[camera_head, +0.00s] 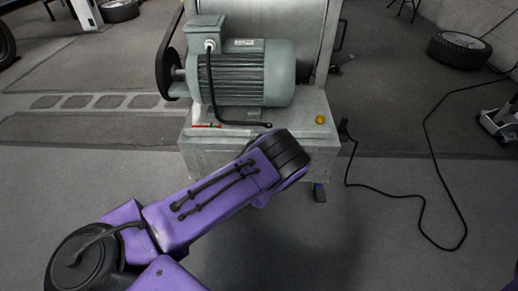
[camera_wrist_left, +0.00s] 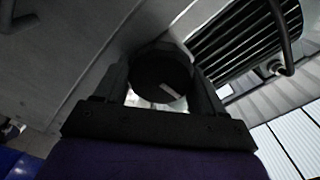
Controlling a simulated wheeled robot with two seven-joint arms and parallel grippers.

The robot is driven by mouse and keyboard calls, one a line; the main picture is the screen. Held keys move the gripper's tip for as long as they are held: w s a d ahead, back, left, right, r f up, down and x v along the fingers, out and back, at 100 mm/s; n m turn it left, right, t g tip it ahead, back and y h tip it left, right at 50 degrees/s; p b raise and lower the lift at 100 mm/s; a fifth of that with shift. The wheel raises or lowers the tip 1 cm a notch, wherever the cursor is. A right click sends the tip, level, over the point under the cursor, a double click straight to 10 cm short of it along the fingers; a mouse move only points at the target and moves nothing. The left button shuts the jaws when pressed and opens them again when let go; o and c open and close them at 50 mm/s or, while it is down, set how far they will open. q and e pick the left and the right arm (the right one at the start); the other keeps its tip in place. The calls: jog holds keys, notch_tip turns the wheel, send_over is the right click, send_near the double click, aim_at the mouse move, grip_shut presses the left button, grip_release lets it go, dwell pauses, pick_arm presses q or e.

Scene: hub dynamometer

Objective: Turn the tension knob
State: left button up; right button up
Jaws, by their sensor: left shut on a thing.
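The tension knob (camera_wrist_left: 155,68) is a dark round knob with a pale mark on its face, seen in the left wrist view. My left gripper (camera_wrist_left: 162,82) has one finger on each side of the knob and is shut on it. In the head view my purple left arm reaches from the lower left to the front of the grey machine base (camera_head: 225,155). Its dark wrist hides the knob and the fingers there. My right gripper is not in view.
A grey-green motor (camera_head: 240,75) with a black cable stands on the base, with a belt pulley (camera_head: 168,60) at its left. A small yellow button (camera_head: 320,119) sits on the base's right. A black cable (camera_head: 395,193) lies on the floor at right.

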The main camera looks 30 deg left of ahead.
pick_arm(q)
jog(key=shift+s+f, duration=0.1)
jog(key=o, duration=1)
jog(key=shift+c, duration=0.2)
jog(key=p+v, duration=0.3)
jog(key=v, duration=0.7)
jog(key=shift+s+d, duration=0.2)
